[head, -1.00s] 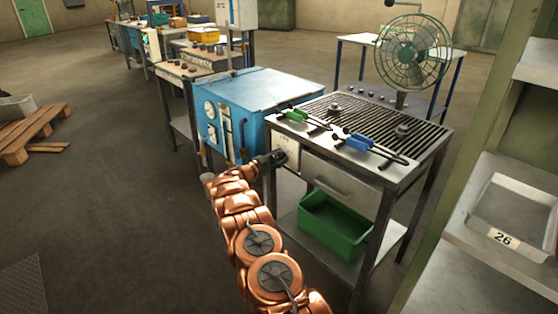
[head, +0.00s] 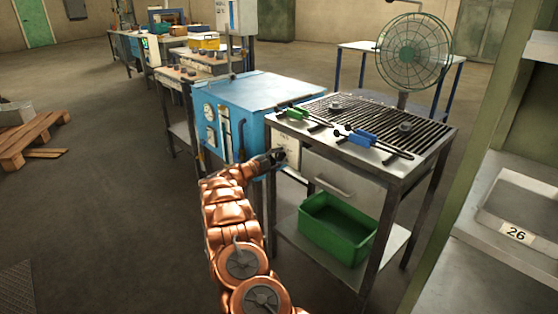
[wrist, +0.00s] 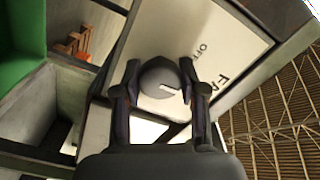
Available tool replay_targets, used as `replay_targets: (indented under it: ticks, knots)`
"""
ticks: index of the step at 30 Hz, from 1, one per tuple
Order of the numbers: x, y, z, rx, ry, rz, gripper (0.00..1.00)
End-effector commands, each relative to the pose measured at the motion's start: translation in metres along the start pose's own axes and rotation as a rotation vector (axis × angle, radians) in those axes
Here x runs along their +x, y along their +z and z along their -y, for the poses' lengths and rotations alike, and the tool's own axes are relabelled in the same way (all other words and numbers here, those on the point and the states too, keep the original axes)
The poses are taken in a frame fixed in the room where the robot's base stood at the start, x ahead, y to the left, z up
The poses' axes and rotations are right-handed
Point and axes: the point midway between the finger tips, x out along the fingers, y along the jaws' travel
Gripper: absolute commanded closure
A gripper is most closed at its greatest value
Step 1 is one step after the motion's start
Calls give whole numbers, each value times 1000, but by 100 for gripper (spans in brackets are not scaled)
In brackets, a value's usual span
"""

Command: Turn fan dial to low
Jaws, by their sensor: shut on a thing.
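The fan dial (wrist: 160,78) is a round grey knob with a white pointer mark on a white plate (wrist: 222,45). The plate carries the words OFF and FAN. My gripper (wrist: 159,70) is shut on the dial, with one finger on each side of it. In the wrist view the white mark points to the right. In the head view my gripper (head: 277,156) is at the white plate (head: 291,153) on the bench front, and the dial itself is hidden there. The green caged fan (head: 414,52) stands behind the grated bench top.
Green-handled tongs (head: 295,114) and blue-handled tongs (head: 364,138) lie on the grated bench (head: 380,176). A green bin (head: 336,236) sits on its lower shelf. A blue furnace box (head: 262,92) stands left of the bench. Shelving with a tray labelled 26 (head: 517,233) is at right.

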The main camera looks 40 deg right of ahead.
Motion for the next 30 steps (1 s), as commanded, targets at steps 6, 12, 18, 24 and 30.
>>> replay_targets:
  ticks: [6,12,18,24,30]
  knots:
    - [0,0,-1,6,2,0,94]
    - [0,0,-1,6,2,0,94]
    - [0,0,0,5,1,0,38]
    - [0,0,0,5,1,0,33]
    - [-2,0,0,5,1,1,33]
